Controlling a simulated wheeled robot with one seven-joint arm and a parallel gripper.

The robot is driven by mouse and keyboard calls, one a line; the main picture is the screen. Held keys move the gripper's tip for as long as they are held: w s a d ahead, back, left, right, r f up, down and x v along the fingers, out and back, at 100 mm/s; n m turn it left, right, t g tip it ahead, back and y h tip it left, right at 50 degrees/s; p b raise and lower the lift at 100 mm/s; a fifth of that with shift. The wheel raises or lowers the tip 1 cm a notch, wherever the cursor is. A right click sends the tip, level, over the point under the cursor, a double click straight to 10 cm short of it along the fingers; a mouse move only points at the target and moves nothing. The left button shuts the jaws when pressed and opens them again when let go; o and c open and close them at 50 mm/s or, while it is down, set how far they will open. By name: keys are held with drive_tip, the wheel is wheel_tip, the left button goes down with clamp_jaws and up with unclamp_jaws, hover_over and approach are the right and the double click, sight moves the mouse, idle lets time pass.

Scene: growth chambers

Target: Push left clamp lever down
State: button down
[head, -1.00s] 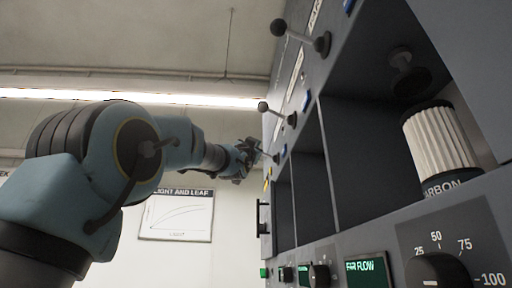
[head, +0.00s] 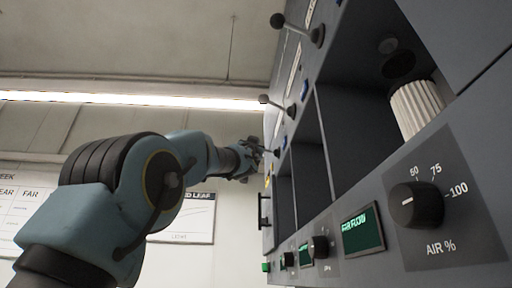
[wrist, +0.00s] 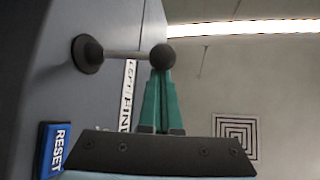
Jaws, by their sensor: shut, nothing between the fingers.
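The left clamp lever is a thin metal rod with a black ball knob (wrist: 163,56) and a round black base on the grey panel. It stands out level to the right in the wrist view. My gripper (wrist: 161,72) is shut and empty. Its green fingertips are right at the lower edge of the knob in the picture; I cannot tell whether they touch it. In the head view my gripper (head: 256,153) is at the far end of the cabinet front, close to the farthest lever (head: 275,152), which is small and partly hidden there.
Two more ball-knob levers, a middle one (head: 277,105) and a near one (head: 298,30), stick out from the cabinet front. A blue RESET button (wrist: 55,150) lies beside my gripper. Open bays, dials (head: 416,205) and a green display (head: 362,229) line the cabinet.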

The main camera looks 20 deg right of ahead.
drive_tip(key=shift+d+f+n+t+y+b, duration=0.1)
drive_tip(key=shift+f+n+t+y, duration=0.7)
drive_tip(key=shift+n+y, duration=1.2)
drive_tip(key=shift+d+f+n+t+y+b, duration=0.15)
drive_tip(key=shift+f+n+t+y, duration=0.7)
drive_tip(key=shift+n+y, duration=1.15)
drive_tip(key=shift+a+f+n+t+y+b, duration=0.1)
drive_tip(key=shift+f+n+t+y, duration=0.7)
drive_tip(key=shift+n+y, duration=1.15)
drive_tip(key=shift+s+d+f+n+h, duration=0.1)
drive_tip(key=shift+f+n+h, duration=0.05)
drive_tip(key=shift+n+h, duration=0.2)
